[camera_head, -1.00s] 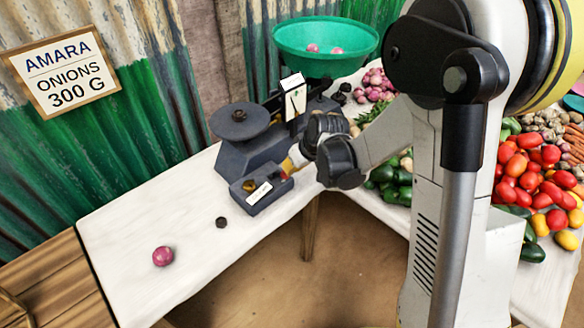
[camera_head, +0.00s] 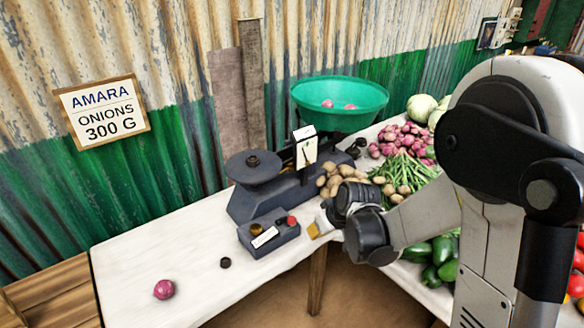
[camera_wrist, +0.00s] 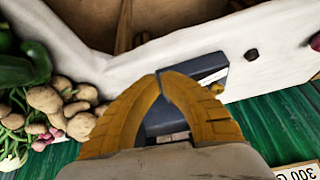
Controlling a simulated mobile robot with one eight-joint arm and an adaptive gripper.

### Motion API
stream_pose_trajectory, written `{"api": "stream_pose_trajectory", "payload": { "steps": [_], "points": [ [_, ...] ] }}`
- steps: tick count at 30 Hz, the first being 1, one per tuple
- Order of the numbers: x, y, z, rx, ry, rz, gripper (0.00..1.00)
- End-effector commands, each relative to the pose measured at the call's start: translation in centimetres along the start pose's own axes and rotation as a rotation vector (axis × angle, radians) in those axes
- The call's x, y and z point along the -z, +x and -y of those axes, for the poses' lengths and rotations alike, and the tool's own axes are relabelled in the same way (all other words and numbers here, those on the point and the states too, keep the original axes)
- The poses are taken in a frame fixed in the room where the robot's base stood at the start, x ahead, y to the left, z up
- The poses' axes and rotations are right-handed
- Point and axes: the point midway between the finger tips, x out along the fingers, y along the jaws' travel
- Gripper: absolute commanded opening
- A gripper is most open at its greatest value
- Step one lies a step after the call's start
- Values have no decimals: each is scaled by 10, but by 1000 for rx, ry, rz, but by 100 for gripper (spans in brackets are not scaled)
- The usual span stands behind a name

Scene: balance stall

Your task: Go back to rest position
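My gripper (camera_head: 312,231) is just right of the dark weight box (camera_head: 270,238), near the table's front edge. In the wrist view the yellow fingers (camera_wrist: 160,76) curve together with their tips meeting and nothing held between them. The weight box (camera_wrist: 205,72) shows behind them, with a white label and, in the head view, a brass knob and a red knob. The dark balance scale (camera_head: 262,203) has a small dark weight (camera_head: 253,161) on its left plate. Its green bowl (camera_head: 340,98) holds a couple of onions.
A loose onion (camera_head: 164,289) and a small dark weight (camera_head: 225,263) lie on the white table (camera_head: 130,258). Potatoes (camera_head: 330,180), green beans (camera_head: 408,170), onions (camera_head: 400,140) and green peppers (camera_head: 440,255) crowd the right side. A sign (camera_head: 103,112) hangs on the wall. The table's left part is mostly clear.

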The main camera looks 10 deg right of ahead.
Motion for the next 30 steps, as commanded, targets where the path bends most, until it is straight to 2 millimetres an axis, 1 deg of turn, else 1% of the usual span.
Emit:
{"api": "stream_pose_trajectory", "payload": {
  "steps": [2,5,8,10,12,14,15,18,21,25,27,30],
  "points": [
    [0,-3,0,-2,2,0,0],
    [1,-20,2,-13,14,-3,0],
    [0,-52,6,-34,42,-10,0],
    [-3,-81,10,-55,68,-16,0],
    [-9,-109,15,-77,96,-25,0],
    [-16,-132,20,-94,120,-32,0],
    [-22,-146,22,-107,136,-38,0],
    [-40,-178,30,-135,174,-54,0],
    [-60,-204,37,-162,211,-72,0],
    [-85,-227,44,-190,250,-92,0],
    [-96,-234,46,-200,266,-101,0],
    [-105,-240,49,-210,280,-109,0]
  ]
}}
